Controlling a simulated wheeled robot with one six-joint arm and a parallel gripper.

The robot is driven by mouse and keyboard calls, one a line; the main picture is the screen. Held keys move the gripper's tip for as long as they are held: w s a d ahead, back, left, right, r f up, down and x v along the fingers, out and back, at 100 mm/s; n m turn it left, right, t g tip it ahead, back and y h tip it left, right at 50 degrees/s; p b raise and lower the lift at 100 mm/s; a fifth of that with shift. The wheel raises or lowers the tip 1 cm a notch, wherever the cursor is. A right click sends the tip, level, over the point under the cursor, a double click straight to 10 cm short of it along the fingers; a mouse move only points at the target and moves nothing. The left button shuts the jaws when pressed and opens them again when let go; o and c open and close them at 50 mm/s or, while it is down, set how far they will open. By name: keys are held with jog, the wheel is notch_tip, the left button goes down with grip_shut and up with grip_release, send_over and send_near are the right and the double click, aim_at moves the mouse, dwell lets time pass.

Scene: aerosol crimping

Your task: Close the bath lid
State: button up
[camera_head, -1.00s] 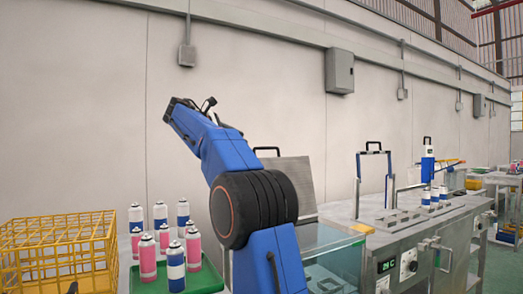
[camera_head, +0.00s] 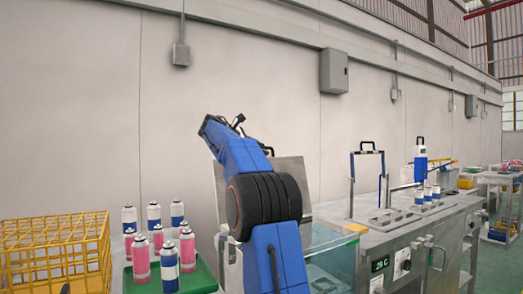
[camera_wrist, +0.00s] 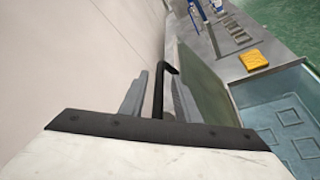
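The bath lid (camera_head: 291,172) is a grey panel standing raised at the back of the bath, partly hidden behind my arm in the head view. Its black handle (camera_wrist: 158,92) shows in the wrist view between the two grey fingers of my gripper (camera_wrist: 155,92). The fingers are apart, with a visible gap on the left finger's side; contact with the right finger is unclear. The bath (camera_wrist: 283,125) is an open blue basin with square outlines on its floor, at the right of the wrist view.
A yellow wire crate (camera_head: 55,250) and a green tray (camera_head: 200,278) with several pink, blue and white cans stand left. A yellow block (camera_wrist: 253,59) sits by the bath's edge. A steel bench (camera_head: 400,235) with a blue-handled frame stands right. The wall is close behind.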

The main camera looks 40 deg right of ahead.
jog(key=shift+d+f, duration=0.1)
jog(key=shift+d, duration=0.25)
jog(key=shift+c, duration=0.3)
grip_shut()
jog(key=shift+s, duration=0.1)
